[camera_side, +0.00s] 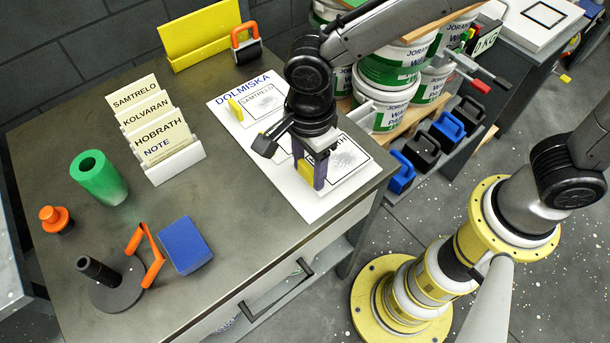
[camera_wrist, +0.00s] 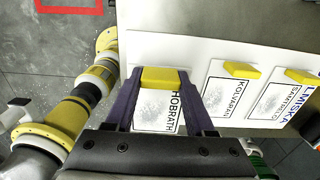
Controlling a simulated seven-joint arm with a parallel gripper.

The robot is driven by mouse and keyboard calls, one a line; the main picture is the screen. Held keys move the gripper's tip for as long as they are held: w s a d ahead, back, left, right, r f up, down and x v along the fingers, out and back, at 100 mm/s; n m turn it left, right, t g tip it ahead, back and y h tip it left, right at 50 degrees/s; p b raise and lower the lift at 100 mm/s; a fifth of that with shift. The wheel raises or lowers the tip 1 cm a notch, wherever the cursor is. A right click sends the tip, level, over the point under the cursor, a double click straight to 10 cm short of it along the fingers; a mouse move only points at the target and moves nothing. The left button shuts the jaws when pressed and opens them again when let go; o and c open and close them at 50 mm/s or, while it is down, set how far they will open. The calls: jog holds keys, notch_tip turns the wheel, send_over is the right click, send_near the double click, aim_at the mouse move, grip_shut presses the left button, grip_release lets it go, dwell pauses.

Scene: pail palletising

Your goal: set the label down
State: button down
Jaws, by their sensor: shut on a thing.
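My gripper (camera_side: 314,174) is over the right end of the white board (camera_side: 308,205), its purple fingers pointing down. In the wrist view my gripper (camera_wrist: 161,76) is shut on the yellow grip tab (camera_wrist: 163,80) of the HOBRATH label (camera_wrist: 152,118). The label is flat, at the board's surface or just above it; I cannot tell if it touches. The fingers and wrist hide part of it. The SAMTRELO label (camera_wrist: 268,97) and KOLVARAN label (camera_wrist: 226,98) lie on the board beside it, each with a yellow tab.
A white card rack (camera_side: 177,165) stands at the left, with a green cylinder (camera_side: 98,178), blue block (camera_side: 185,245), orange-handled roller (camera_side: 246,47) and dark round stand (camera_side: 118,291) on the table (camera_side: 235,250). Stacked pails (camera_side: 386,98) stand beyond the table's right edge.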

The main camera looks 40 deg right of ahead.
aim_at(305, 180)
jog(key=shift+w+a+f, duration=0.15)
jog(key=shift+w+f, duration=0.05)
jog(key=shift+f, duration=0.15)
jog(key=shift+a+f, duration=0.1)
jog(key=shift+f, duration=1.5)
jog(key=shift+f, duration=0.1)
jog(key=shift+c, duration=1.3)
grip_release()
